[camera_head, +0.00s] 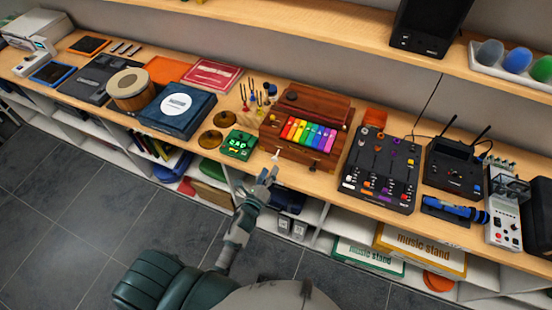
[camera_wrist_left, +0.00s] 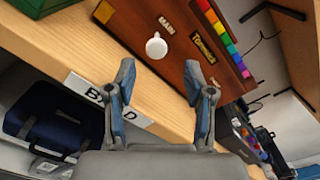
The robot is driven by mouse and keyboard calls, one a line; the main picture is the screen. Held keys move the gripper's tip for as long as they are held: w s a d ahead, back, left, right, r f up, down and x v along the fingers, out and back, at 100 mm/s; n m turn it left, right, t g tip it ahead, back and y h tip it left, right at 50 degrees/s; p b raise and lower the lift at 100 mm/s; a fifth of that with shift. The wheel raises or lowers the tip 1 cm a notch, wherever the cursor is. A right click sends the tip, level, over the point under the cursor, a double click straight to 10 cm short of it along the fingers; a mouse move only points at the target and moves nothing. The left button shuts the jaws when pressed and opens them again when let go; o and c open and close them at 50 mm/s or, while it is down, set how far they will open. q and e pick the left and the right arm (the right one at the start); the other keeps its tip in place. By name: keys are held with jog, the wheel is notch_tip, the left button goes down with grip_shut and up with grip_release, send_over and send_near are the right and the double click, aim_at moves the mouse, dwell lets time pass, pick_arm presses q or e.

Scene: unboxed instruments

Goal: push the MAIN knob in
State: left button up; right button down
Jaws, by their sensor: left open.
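The white MAIN knob (camera_wrist_left: 156,46) stands out from the front of a dark wooden instrument (camera_wrist_left: 140,20), just by a small plate reading MAIN (camera_wrist_left: 166,25). In the head view the same instrument (camera_head: 289,149) carries a row of rainbow keys, and the knob (camera_head: 277,154) is a small white spot at its front left. My left gripper (camera_wrist_left: 164,78) is open and empty, its two fingers pointing toward the instrument front. The knob lies ahead of the gap between the fingertips, a little left of its middle, and apart from them. My right gripper is in neither view.
A second label plate (camera_wrist_left: 203,47) sits right of the knob. A green box with a lit display (camera_head: 238,145) stands left of the instrument, and a black mixer (camera_head: 381,168) stands right. The wooden shelf edge (camera_wrist_left: 70,45) runs below the gripper's fingers.

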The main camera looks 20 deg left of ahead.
aim_at(273, 160)
pick_arm(q)
jog(key=w, duration=0.2)
jog(key=w+a, duration=0.1)
jog(key=w, duration=0.2)
jog(key=shift+w+a+f, duration=0.1)
jog(key=shift+w, duration=0.55)
jog(key=shift+d, duration=0.6)
jog(key=shift+c, duration=1)
jog(key=c, duration=0.8)
grip_shut()
jog(key=shift+w+a, duration=0.15)
jog(key=shift+a, duration=0.15)
jog(key=shift+w+b, duration=0.3)
jog(key=shift+w, duration=0.4)
jog(key=shift+d+r, duration=0.1)
jog(key=shift+r, duration=0.15)
jog(key=o, duration=1)
grip_release()
jog(key=shift+f, duration=0.15)
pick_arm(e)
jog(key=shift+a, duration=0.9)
